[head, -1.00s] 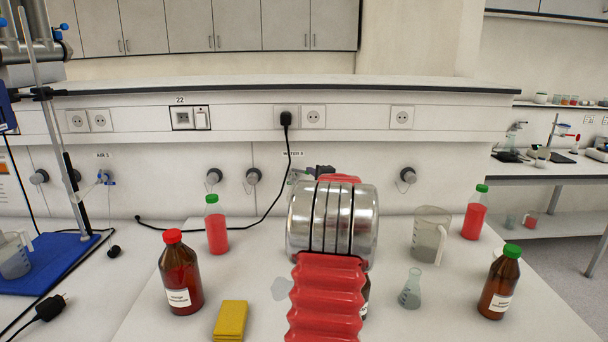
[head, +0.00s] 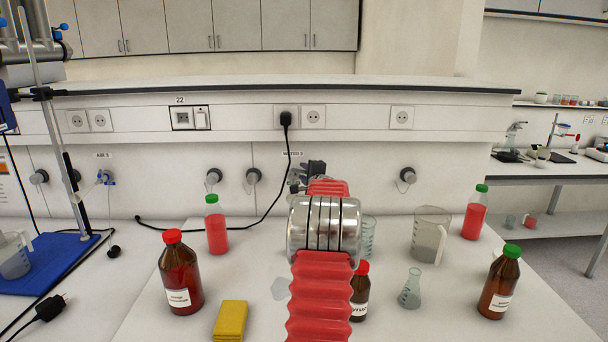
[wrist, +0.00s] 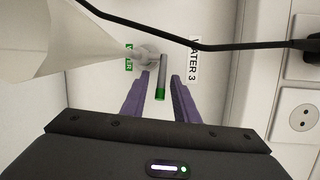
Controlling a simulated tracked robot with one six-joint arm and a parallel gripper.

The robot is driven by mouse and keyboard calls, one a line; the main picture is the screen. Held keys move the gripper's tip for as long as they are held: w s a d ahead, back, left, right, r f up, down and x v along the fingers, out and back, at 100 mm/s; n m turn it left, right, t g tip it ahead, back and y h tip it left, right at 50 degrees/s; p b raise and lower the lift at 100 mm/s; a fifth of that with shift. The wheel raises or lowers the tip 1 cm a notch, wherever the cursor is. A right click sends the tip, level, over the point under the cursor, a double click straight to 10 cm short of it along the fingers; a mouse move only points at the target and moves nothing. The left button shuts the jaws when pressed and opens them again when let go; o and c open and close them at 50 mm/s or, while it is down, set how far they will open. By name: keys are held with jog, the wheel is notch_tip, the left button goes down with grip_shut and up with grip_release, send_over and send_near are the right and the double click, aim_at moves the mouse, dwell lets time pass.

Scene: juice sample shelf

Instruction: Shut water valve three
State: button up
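The water valve three (wrist: 163,68) shows in the wrist view as a grey lever with a green tip on the wall fitting, beside the label "WATER 3" (wrist: 193,60). My gripper (wrist: 161,78) is open, with one purple finger on each side of the lever. Gaps show between the lever and both fingers, so it is not gripped. In the head view, my gripper (head: 315,168) is a dark shape at the wall by the partly covered water label (head: 290,153). My red arm hides most of the valve there.
A black cable (head: 288,150) hangs from the socket just left of my gripper and crosses the wrist view. Brown bottles (head: 181,275), red juice bottles (head: 216,228), a beaker (head: 430,235) and a flask (head: 410,290) stand on the bench around my arm.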

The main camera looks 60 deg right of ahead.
jog(key=shift+c, duration=0.2)
grip_shut()
jog(key=shift+f, duration=0.2)
dwell(0.9)
